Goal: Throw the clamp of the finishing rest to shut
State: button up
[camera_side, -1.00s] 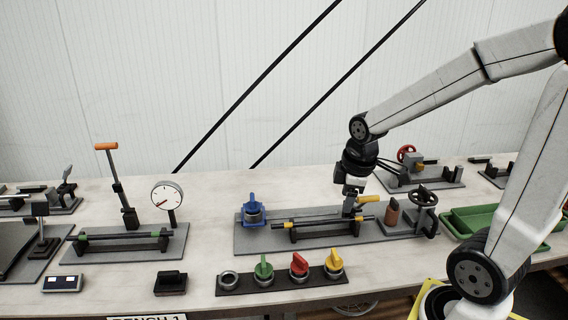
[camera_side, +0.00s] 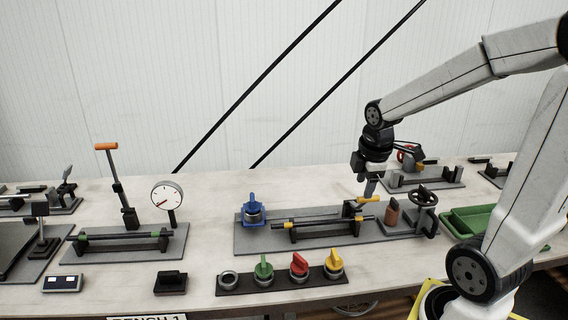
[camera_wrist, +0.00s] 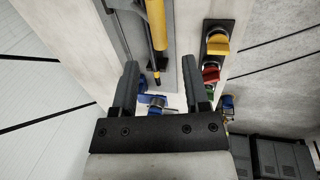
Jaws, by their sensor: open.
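A clamp with a yellow handle (camera_side: 368,199) stands at the back of the middle grey plate, beside a dark rod with yellow bands (camera_side: 325,222) that lies across black supports. The handle sticks out to the right, roughly level. My gripper (camera_side: 370,188) is just above the handle, tilted, open and empty. In the wrist view, the yellow handle (camera_wrist: 156,25) shows large ahead of my two spread fingers (camera_wrist: 160,65). The handle is not between the fingertips. I cannot tell whether the fingertips touch it.
A blue-knobbed holder (camera_side: 253,210) stands at the plate's left end, a black handwheel (camera_side: 424,197) at its right. In front is a dark strip with green, red and yellow knobs (camera_side: 299,265). A green tray (camera_side: 465,220) lies right.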

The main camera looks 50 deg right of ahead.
aim_at(361, 197)
jog(key=shift+x, duration=3)
grip_shut()
